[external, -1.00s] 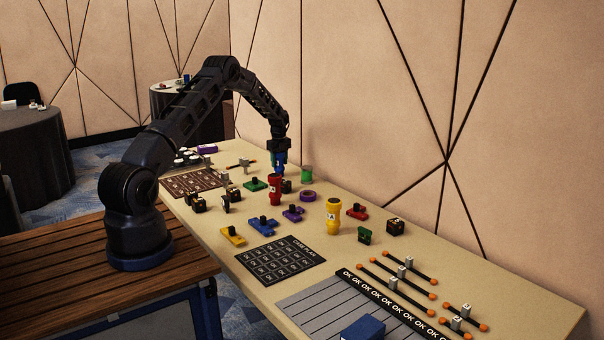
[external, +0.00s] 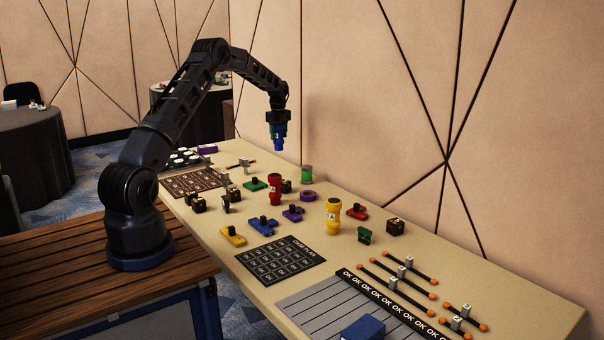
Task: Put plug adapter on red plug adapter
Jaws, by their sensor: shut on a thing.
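My gripper (external: 277,122) is shut on a blue upright piece (external: 280,141) with a small white mark, held well above the table. The piece resembles the red upright piece (external: 275,192) with a white label, which stands on the table below it. A yellow upright piece (external: 333,222) of similar shape stands to the right. A low red piece with a black knob (external: 357,213) lies further right. I cannot tell from shape alone which red piece is the red plug adapter. The fingertips are too small to see clearly.
Several low coloured pieces with black knobs lie around the red upright piece, including blue (external: 262,227) and purple (external: 292,214) ones. A green cylinder (external: 306,174) and a purple ring (external: 307,196) are close by. A black grid mat (external: 281,260) lies in front.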

